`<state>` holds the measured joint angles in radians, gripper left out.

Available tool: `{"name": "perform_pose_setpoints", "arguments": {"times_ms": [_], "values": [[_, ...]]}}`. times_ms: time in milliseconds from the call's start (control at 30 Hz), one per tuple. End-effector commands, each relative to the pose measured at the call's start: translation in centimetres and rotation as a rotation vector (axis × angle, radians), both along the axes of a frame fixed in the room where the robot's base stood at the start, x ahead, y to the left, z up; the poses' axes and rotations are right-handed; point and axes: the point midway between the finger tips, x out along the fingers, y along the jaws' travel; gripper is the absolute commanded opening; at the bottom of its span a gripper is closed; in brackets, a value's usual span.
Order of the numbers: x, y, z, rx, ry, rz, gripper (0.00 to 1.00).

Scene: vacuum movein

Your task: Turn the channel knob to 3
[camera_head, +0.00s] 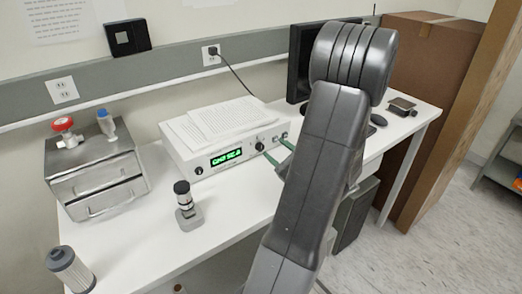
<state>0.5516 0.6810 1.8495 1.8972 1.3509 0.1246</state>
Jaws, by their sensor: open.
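A white instrument box (184,156) stands on the white table, with sheets of paper on its top. Its front has a green lit display (226,157), whose text is too small to read surely. A dark knob (260,146) is right of the display, and another black knob (199,170) is at the left of the front. I cannot tell which is the channel knob or read its setting. My gripper (276,150) shows two green fingers, apart and empty, at the right end of the front, close beside the right knob. My arm hides the rest of the gripper.
A grey metal box (98,172) with red and blue valve tops stands at the left. A small microscope-like device (186,205) and a grey filter cylinder (70,269) stand in front. A monitor (301,66) is behind my arm. Bare table (235,197) lies before the instrument.

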Motion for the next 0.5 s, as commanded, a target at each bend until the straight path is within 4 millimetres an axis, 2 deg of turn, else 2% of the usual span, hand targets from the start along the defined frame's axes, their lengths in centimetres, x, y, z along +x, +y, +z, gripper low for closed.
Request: {"name": "perform_pose_setpoints", "arguments": {"times_ms": [300, 500], "values": [[-0.1, 0.0, -4.4, 0.002, 0.003, 0.000, 0.49], [3.1, 2.4, -4.1, -0.001, 0.000, 0.005, 0.49]]}}
